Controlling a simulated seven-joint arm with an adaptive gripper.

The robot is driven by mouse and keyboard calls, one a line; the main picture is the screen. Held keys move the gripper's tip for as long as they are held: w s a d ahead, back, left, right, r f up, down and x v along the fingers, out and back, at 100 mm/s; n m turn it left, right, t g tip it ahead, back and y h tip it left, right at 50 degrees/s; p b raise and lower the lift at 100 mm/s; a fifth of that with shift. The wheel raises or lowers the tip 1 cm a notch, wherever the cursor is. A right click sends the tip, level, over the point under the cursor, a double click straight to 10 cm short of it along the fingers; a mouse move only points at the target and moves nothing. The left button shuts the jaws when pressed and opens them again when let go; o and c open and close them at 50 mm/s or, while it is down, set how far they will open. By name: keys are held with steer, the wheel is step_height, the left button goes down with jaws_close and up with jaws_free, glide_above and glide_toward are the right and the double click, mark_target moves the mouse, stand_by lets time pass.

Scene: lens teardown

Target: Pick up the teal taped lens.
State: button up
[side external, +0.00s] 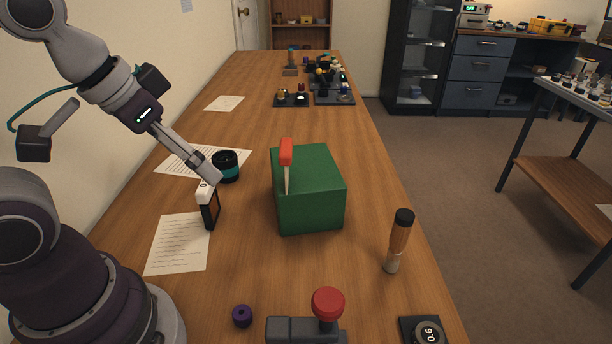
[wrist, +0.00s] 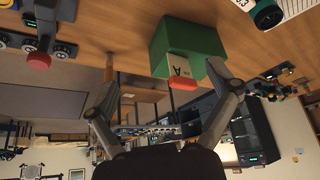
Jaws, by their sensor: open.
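The teal taped lens (side external: 226,166) is a short black cylinder with a teal band, standing on the wooden table left of the green block. In the wrist view the lens (wrist: 266,14) shows at the top right, partly cut off by the frame edge. My gripper (side external: 214,178) is above the table close to the lens in the side view, and its fingers partly overlap a small black and white upright device (side external: 208,204). In the wrist view my gripper (wrist: 165,98) has its fingers spread apart with nothing between them.
An amber, black-capped cylinder (side external: 399,240) stands near the right edge. Papers lie at left.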

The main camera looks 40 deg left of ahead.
steer(key=m+g+y, duration=0.3)
steer(key=m+y, duration=0.1)
steer(key=m, duration=2)
glide_above(224, 157)
steer(key=s+d, duration=0.2)
steer(key=d, duration=0.1)
step_height(224, 157, down, 11)
steer(key=x, duration=1)
steer(key=shift+w+a, duration=0.15)
steer(key=shift+a, duration=0.1)
steer(key=c, duration=1.3)
